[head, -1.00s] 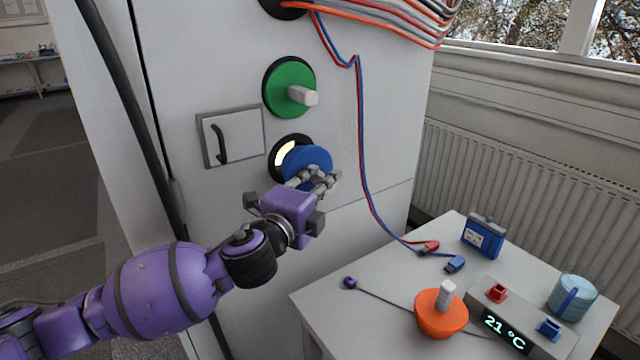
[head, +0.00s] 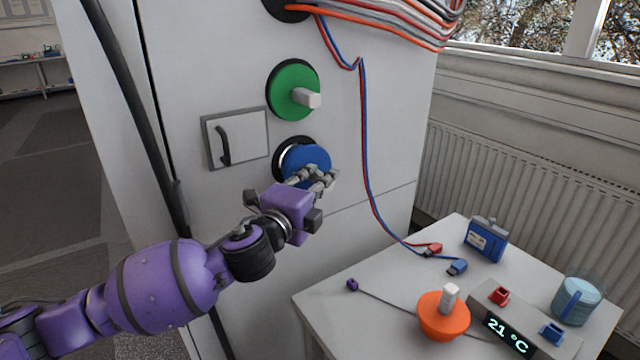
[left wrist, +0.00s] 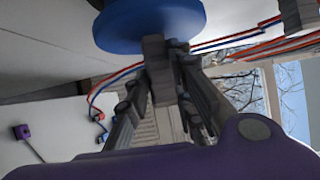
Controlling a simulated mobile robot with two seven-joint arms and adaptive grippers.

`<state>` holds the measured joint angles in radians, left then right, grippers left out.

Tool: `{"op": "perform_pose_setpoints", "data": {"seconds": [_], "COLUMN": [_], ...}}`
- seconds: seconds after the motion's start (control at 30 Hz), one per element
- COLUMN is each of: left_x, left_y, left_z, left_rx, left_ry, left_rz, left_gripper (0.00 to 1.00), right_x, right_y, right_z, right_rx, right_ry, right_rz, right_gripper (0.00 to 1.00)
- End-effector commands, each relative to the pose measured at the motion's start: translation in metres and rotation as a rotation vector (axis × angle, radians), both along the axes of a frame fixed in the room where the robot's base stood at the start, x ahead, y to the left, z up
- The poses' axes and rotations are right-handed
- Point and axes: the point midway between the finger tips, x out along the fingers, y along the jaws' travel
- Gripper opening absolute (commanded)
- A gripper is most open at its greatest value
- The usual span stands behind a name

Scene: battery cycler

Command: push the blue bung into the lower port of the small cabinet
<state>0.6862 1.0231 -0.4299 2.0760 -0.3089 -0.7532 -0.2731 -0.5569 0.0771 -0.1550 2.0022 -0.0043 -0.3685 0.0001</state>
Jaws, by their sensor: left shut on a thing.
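The blue bung (head: 303,157) is at the lower port (head: 279,152) of the small cabinet (head: 350,245). The port's black rim shows at the bung's left, with a thin pale crescent between them. How deep the bung sits cannot be told. My left gripper (head: 322,180) is shut on the bung's handle, which its fingers mostly hide. In the left wrist view the bung's blue disc (left wrist: 150,28) is at the top, with the gripper (left wrist: 165,62) on its handle. My right gripper is out of view.
A green bung (head: 288,88) with a pale handle fills the port above. A small handled door (head: 236,138) is at the left. Red and blue cables (head: 364,150) hang close at the right. The table (head: 385,270) holds an orange bung (head: 442,322) and several other items.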

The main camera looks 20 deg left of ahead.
Motion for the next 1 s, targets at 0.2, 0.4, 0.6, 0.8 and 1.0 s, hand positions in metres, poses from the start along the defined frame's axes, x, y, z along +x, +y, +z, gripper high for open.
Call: {"op": "perform_pose_setpoints", "data": {"seconds": [0.2,0.4,0.6,0.8,1.0], "left_x": [0.0004,0.0004,0.0004,0.0003,0.0004], "left_y": [0.0004,0.0003,0.0003,0.0002,0.0003], "left_z": [0.0025,0.0026,0.0030,0.0043,0.0032], "left_rx": [0.002,0.001,0.000,0.001,0.001], "left_ry": [-0.004,-0.005,-0.005,-0.006,-0.006], "left_rz": [-0.001,-0.001,-0.001,-0.001,-0.001], "left_gripper": [0.00,0.00,0.00,0.00,0.00], "right_x": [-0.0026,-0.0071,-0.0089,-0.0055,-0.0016], "right_y": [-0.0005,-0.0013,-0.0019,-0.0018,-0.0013], "right_z": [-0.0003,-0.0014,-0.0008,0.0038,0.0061], "right_rx": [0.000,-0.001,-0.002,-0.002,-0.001], "right_ry": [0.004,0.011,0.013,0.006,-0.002], "right_rz": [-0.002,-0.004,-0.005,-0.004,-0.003], "right_gripper": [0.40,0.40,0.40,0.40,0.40]}}
